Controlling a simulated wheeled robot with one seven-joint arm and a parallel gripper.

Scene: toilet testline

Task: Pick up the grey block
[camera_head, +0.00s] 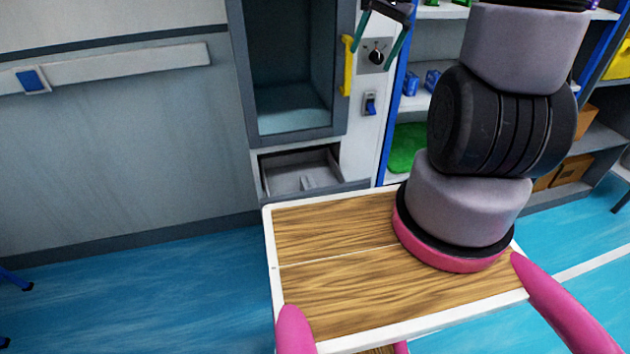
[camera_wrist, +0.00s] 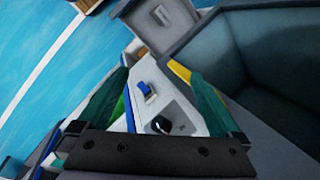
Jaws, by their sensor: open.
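A small grey shape (camera_head: 307,183) lies in the open grey drawer (camera_head: 275,187) low in the wall unit. It looks like the grey block, but it is small and blends with the drawer. In the wrist view a pale grey piece (camera_wrist: 160,16) shows inside the drawer at the top. My gripper (camera_head: 374,58), with two dark green fingers, is open and empty, in front of the control panel, above and right of the drawer. In the wrist view the fingers (camera_wrist: 160,75) stand wide apart, with the panel between and beyond them.
The panel holds a black knob (camera_head: 376,57), a blue switch (camera_head: 370,103) and a yellow handle (camera_head: 348,66). An open recess (camera_head: 290,110) is above the drawer. My wood-topped tray stands before the unit. Shelves (camera_head: 410,103) with bins are at right.

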